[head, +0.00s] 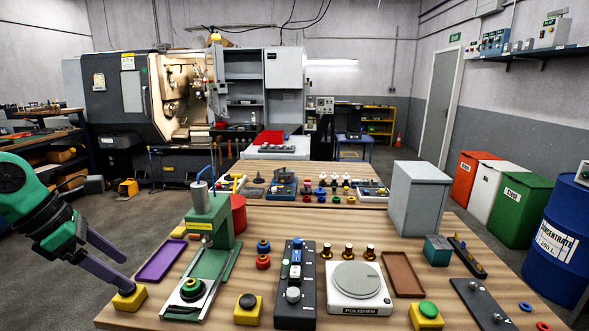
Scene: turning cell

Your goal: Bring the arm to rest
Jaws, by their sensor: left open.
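My left arm comes in from the left edge, with a green link and a dark wrist. My left gripper (127,275) is open, with two long purple-grey fingers spread apart and nothing between them. It is at the left edge of the wooden bench (230,308). Its lower fingertip ends at a yellow block (131,299) on the bench corner; I cannot tell whether it touches. My right gripper is not in view.
A purple tray (161,261) and a green press (207,240) stand right of the gripper. A polisher (357,288), a control strip (294,302) and a grey box (419,197) crowd the bench. Open floor lies left of the bench.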

